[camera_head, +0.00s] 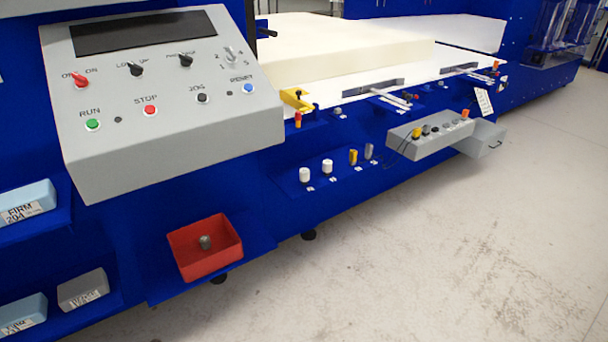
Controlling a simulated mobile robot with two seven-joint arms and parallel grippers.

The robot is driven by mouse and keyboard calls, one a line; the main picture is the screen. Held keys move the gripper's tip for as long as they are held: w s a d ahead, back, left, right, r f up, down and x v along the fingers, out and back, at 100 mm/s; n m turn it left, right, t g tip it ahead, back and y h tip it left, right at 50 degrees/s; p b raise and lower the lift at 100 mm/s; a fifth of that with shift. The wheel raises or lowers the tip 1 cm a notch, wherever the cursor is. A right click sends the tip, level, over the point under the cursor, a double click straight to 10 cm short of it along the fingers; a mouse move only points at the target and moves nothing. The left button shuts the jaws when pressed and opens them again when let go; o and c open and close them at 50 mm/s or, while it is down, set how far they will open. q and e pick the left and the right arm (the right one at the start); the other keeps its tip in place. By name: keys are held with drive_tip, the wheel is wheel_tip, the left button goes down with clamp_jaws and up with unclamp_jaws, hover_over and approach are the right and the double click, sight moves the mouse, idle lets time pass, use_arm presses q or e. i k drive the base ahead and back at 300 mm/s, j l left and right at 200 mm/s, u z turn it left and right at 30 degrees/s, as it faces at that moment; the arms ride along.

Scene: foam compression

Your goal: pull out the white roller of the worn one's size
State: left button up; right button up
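Two white rollers stand upright on a blue ledge low on the machine's front: a left white roller (305,174) and a right white roller (327,166). Each has a small label in front of it. They look close in size; I cannot tell which is larger. A small dark grey cylinder (206,242) sits in a red bin (190,268) at the lower left; it may be the worn roller, but I cannot be sure. Neither of my grippers is in view.
A yellow piece (353,157) and a grey piece (369,151) stand right of the white rollers. A grey control panel (170,165) overhangs at the upper left. A grey box with knobs (430,137) and an open drawer (482,141) jut out at right. The floor (400,260) in front is clear.

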sight(304, 172)
drive_tip(key=i+u, duration=0.25)
drive_tip(key=i, duration=0.25)
drive_tip(key=i+l+u, duration=0.25)
drive_tip(key=i, duration=0.25)
drive_tip(key=i+l+u, duration=0.25)
drive_tip(key=i, duration=0.25)
drive_tip(key=i+l+u, duration=0.2)
drive_tip(key=i, duration=0.25)
